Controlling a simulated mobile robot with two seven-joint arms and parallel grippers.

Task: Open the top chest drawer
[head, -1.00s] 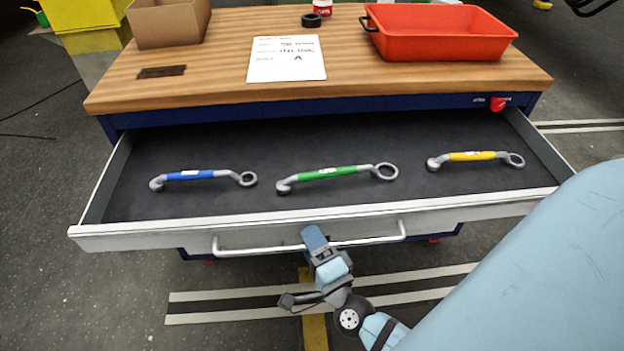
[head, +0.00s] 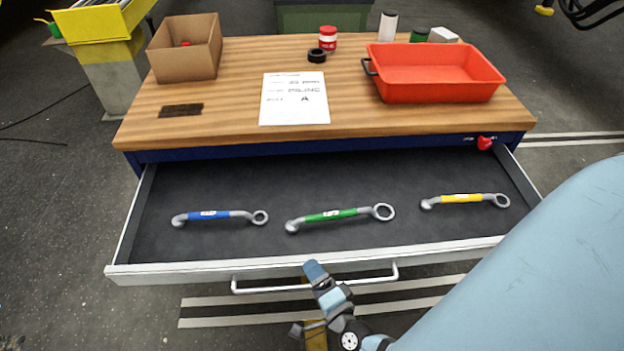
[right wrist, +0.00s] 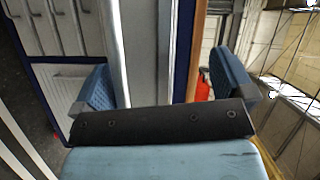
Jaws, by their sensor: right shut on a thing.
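The top drawer (head: 190,274) of the blue chest stands pulled out, its dark inside showing. In it lie a blue-handled wrench (head: 208,216), a green-handled wrench (head: 338,215) and a yellow-handled wrench (head: 463,199). The pale bar handle (head: 375,281) runs along the drawer's front. My right gripper (head: 316,274) is shut on the handle, a little right of its middle, and hides part of it. In the right wrist view its two blue fingers (right wrist: 165,82) stand on either side of a pale upright strip. My left gripper is not in view.
The wooden top (head: 230,95) bears a cardboard box (head: 185,50), a paper sheet (head: 295,100), a red tray (head: 435,75), a black ring (head: 317,56) and small containers. A red knob (head: 485,143) sits at the chest's upper right. Striped floor lies in front.

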